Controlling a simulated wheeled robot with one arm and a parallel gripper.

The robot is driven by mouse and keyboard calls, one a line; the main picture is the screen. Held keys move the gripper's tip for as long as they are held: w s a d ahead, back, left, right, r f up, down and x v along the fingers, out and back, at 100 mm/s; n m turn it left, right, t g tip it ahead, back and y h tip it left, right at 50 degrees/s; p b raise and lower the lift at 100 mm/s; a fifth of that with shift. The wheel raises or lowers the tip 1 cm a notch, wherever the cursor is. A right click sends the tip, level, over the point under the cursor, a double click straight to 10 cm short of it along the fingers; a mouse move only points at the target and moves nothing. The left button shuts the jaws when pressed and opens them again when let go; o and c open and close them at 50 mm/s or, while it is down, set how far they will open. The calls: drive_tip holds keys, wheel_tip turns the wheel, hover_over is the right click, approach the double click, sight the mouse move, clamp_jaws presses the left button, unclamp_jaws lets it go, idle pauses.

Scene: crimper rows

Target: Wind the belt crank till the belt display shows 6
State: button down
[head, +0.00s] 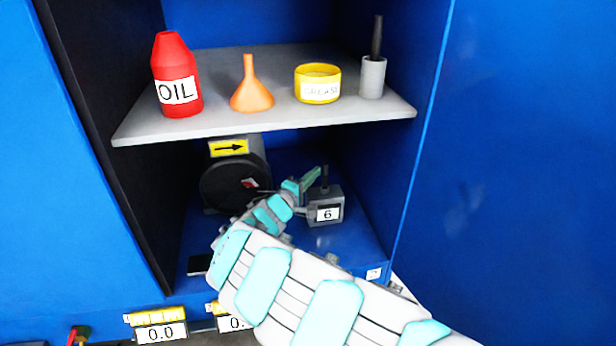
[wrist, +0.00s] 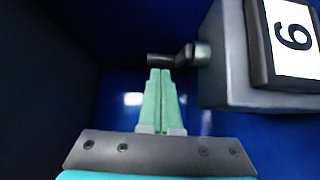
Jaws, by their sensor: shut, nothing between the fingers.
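A grey box (head: 325,207) stands on the blue cabinet floor and carries a white display (head: 328,214) that reads 6. The display also shows, turned sideways, in the wrist view (wrist: 291,37). A crank (wrist: 200,54) with a dark handle (wrist: 163,60) sticks out of the box; the handle stands upright on top in the head view (head: 325,175). My gripper (wrist: 161,72) is shut and empty, its green fingertips just at the handle. I cannot tell whether they touch it. In the head view my gripper (head: 312,175) is left of the handle.
A dark round drum (head: 225,185) with a yellow arrow label (head: 229,147) stands behind my arm. A grey shelf (head: 260,128) above holds a red oil bottle (head: 176,75), an orange funnel (head: 251,90), a yellow tin (head: 318,83) and a brush pot (head: 372,78). Cabinet walls close both sides.

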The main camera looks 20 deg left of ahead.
drive_tip(key=shift+w, duration=0.1)
drive_tip(key=m+h, duration=0.1)
drive_tip(key=d+m+g+h, duration=0.1)
drive_tip(key=h, duration=0.1)
drive_tip(key=shift+w+b, duration=0.35)
idle(0.5)
